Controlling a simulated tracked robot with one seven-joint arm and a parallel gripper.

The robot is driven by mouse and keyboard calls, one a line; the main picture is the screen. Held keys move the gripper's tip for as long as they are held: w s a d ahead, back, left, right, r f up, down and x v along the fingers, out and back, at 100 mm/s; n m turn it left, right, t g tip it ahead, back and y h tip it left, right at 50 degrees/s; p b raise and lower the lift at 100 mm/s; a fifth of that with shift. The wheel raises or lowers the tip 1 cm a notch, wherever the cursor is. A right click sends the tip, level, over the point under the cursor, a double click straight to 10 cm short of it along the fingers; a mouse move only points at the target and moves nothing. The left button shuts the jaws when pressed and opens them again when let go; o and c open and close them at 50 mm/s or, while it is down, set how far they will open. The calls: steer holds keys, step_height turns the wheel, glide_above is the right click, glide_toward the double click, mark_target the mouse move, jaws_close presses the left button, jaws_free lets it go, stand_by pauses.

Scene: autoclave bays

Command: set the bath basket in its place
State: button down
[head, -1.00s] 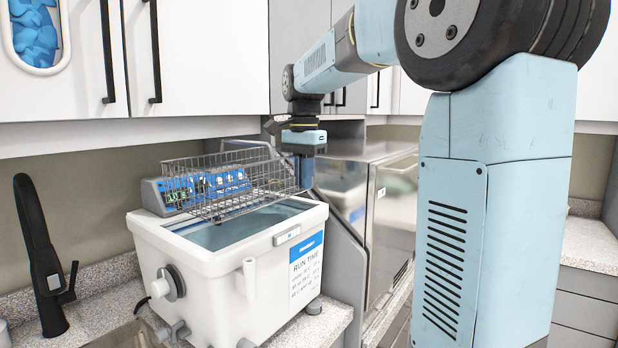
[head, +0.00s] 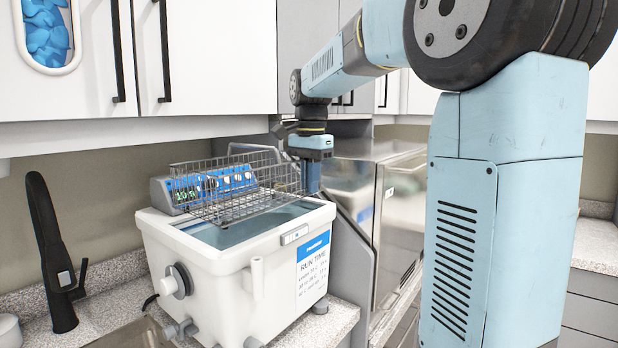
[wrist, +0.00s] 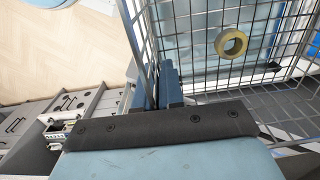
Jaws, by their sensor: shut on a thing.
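The wire bath basket (head: 222,186) hangs over the open mouth of the white ultrasonic bath (head: 240,267), a little tilted in the head view. My gripper (head: 311,178) is at the basket's right end, pointing down. It is shut on the basket's rim. In the wrist view the blue fingers (wrist: 157,88) pinch the basket wall, and the basket's mesh (wrist: 225,25) fills the upper right. A yellowish ring (wrist: 231,42) shows with the mesh there. Whether the basket touches the bath rim is hard to tell.
The bath's control panel (head: 212,186) stands behind the basket. A steel autoclave (head: 375,190) stands close on the right. A black tap (head: 52,255) is at the left. White cupboards (head: 205,60) hang above.

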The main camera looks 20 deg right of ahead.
steer(key=shift+f, duration=2.1)
steer(key=c, duration=1.2)
jaws_free()
steer(key=shift+s, duration=0.1)
steer(key=shift+f, duration=0.1)
step_height(320, 180, up, 14)
steer(key=shift+d+f, duration=0.1)
steer(key=s+f+n+t, duration=0.2)
steer(key=s+f+n, duration=0.1)
steer(key=s+f, duration=0.3)
steer(key=s+f+n+t, duration=0.1)
steer(key=s+f+n, duration=0.3)
steer(key=s, duration=0.5)
steer(key=s+f+n+t, duration=0.2)
steer(key=s+f+n, duration=0.2)
steer(key=s+f, duration=0.4)
steer(key=shift+s+f+t, duration=0.3)
steer(key=shift+s+f, duration=0.05)
steer(key=shift+f, duration=0.2)
